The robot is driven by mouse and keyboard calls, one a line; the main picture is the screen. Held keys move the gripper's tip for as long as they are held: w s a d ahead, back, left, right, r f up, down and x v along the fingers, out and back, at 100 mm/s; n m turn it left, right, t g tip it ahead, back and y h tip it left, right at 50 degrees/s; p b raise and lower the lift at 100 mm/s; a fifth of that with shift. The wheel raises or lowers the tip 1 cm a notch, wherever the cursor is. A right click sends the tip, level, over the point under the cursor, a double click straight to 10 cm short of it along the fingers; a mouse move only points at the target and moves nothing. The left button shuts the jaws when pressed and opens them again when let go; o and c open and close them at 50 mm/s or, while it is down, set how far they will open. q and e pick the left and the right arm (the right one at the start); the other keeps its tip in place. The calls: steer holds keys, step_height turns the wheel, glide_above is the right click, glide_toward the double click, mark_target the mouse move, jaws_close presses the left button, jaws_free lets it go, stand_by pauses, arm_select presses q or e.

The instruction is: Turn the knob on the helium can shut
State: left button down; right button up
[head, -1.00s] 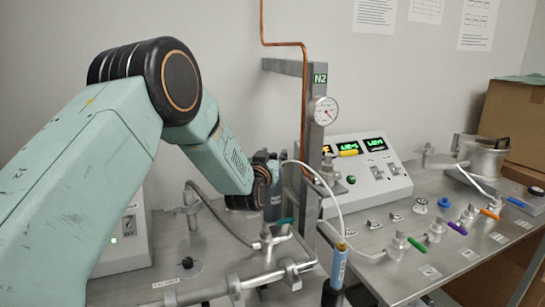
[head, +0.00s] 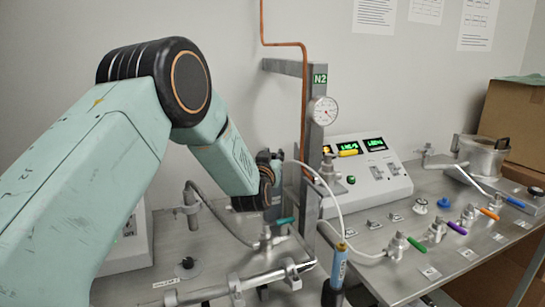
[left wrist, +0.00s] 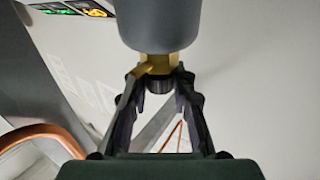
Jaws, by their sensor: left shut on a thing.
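The helium can (left wrist: 160,22) is a grey cylinder with a brass neck at the top of the left wrist view. Its small dark knob (left wrist: 158,83) sits below the neck in that picture. My left gripper (left wrist: 160,88) has its two dark fingers shut on the knob, one on either side. In the head view my left arm reaches in from the left, and its wrist hides most of the can and the fingertips. The knob's turn angle cannot be told. My right gripper is not in view.
A metal post (head: 313,135) with a gauge (head: 324,111) and a copper pipe (head: 304,75) stands just right of my wrist. A control box (head: 365,185) and several coloured valve handles are on the right bench. A blue tube (head: 339,268) stands upright in front.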

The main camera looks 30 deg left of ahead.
arm_select(q)
steer(key=c, duration=1.1)
jaws_free()
steer(key=v, duration=1.2)
